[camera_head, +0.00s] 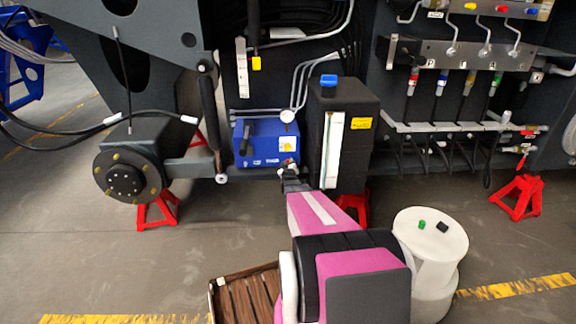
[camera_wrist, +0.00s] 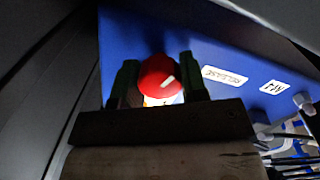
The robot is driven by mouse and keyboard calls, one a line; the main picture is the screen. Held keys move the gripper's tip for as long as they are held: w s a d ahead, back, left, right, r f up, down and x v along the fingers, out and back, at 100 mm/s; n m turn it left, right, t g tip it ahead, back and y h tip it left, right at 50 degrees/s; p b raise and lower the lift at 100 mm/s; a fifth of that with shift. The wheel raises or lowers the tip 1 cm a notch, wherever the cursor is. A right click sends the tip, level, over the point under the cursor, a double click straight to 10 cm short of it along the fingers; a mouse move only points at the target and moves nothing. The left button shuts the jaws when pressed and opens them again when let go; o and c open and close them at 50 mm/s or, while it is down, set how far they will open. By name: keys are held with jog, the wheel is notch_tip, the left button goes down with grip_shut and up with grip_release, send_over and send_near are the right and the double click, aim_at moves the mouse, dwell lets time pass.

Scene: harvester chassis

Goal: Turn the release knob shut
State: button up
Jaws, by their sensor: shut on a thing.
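The release knob (camera_wrist: 160,77) is red and round with a white mark on its face. It sits on the front of a blue box, beside a label reading RELEASE (camera_wrist: 225,76). My gripper (camera_wrist: 160,85) has one finger on each side of the knob and is shut on it. In the head view my gripper (camera_head: 290,172) reaches the lower right of the blue pump box (camera_head: 258,150), and the knob is mostly hidden there. The white mark points down and to the right in the wrist view.
A black tank (camera_head: 355,120) with a blue cap stands right of the blue box. A gauge (camera_head: 287,116) sits on top of the box. Red stands (camera_head: 518,195) hold up the chassis.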

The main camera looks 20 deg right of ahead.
jog(key=m, duration=0.4)
jog(key=shift+m, duration=0.3)
jog(key=m, duration=0.8)
jog(key=shift+m+y, duration=0.4)
jog(key=m, duration=0.6)
jog(key=shift+m, duration=0.4)
jog(key=m, duration=0.4)
jog(key=shift+m, duration=0.3)
jog(key=m, duration=0.3)
jog(key=shift+m, duration=2.1)
